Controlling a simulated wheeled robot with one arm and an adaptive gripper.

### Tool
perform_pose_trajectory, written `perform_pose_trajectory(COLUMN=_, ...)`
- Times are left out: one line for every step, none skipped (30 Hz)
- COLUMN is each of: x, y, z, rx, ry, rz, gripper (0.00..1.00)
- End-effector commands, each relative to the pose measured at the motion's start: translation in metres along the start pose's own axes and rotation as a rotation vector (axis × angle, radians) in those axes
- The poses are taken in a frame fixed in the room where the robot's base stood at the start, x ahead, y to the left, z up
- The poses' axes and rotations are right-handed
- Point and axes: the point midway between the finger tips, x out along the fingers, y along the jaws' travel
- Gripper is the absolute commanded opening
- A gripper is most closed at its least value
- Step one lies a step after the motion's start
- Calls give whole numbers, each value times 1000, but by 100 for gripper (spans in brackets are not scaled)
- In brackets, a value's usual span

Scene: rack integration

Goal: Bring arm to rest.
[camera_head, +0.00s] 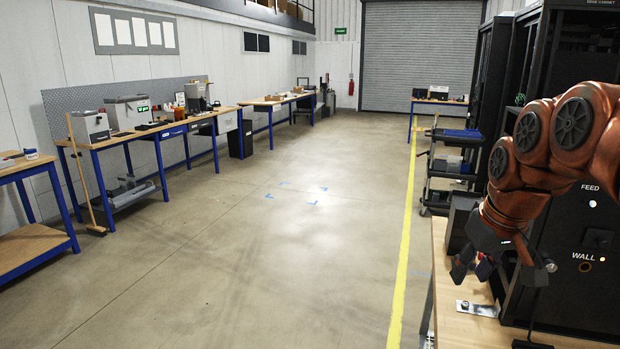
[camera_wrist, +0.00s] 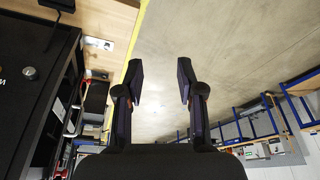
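My orange arm (camera_head: 570,135) reaches in from the right edge in the head view, bent downward. My gripper (camera_head: 470,268) hangs over the front part of a wooden bench (camera_head: 450,307) at the right. In the wrist view my gripper (camera_wrist: 160,82) has its two dark fingers well apart. Nothing is between them but the view of the concrete floor. A small metal plate (camera_head: 478,308) lies on the bench below the gripper and also shows in the wrist view (camera_wrist: 98,43).
Black rack cabinets (camera_head: 585,255) stand close at the right, behind the arm. A black cart (camera_head: 452,170) stands beyond the bench. Blue-legged workbenches (camera_head: 150,135) line the left wall. The concrete floor (camera_head: 290,240) in the middle is clear, with a yellow line (camera_head: 403,250).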

Motion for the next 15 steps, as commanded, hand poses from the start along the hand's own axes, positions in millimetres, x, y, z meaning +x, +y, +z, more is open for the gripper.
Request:
perform_pose_trajectory(x=7, y=-14, z=15, rx=-8, ry=-29, rz=-8, gripper=38)
perform_pose_trajectory(x=12, y=-22, z=24, rx=-8, ry=-45, rz=-12, gripper=38)
perform_pose_trajectory(x=18, y=-31, z=36, rx=-10, ry=-68, rz=-16, gripper=38)
perform_pose_trajectory(x=21, y=-37, z=45, rx=-10, ry=-81, rz=-17, gripper=38)
perform_pose_trajectory(x=25, y=-44, z=54, rx=-10, ry=-97, rz=-18, gripper=38)
perform_pose_trajectory(x=32, y=-52, z=68, rx=-10, ry=-122, rz=-21, gripper=38)
perform_pose_trajectory(x=35, y=-58, z=77, rx=-9, ry=-137, rz=-23, gripper=38)
perform_pose_trajectory(x=39, y=-63, z=88, rx=-6, ry=-154, rz=-25, gripper=38)
perform_pose_trajectory(x=44, y=-70, z=102, rx=-4, ry=-177, rz=-26, gripper=38)
perform_pose_trajectory(x=48, y=-75, z=112, rx=-2, ry=-192, rz=-26, gripper=38)
perform_pose_trajectory(x=52, y=-79, z=123, rx=1, ry=-211, rz=-26, gripper=38)
perform_pose_trajectory(x=57, y=-85, z=139, rx=5, ry=-237, rz=-25, gripper=38)
perform_pose_trajectory(x=61, y=-89, z=149, rx=10, ry=-252, rz=-24, gripper=38)
perform_pose_trajectory(x=64, y=-92, z=161, rx=15, ry=-269, rz=-23, gripper=38)
perform_pose_trajectory(x=69, y=-97, z=177, rx=20, ry=-293, rz=-22, gripper=38)
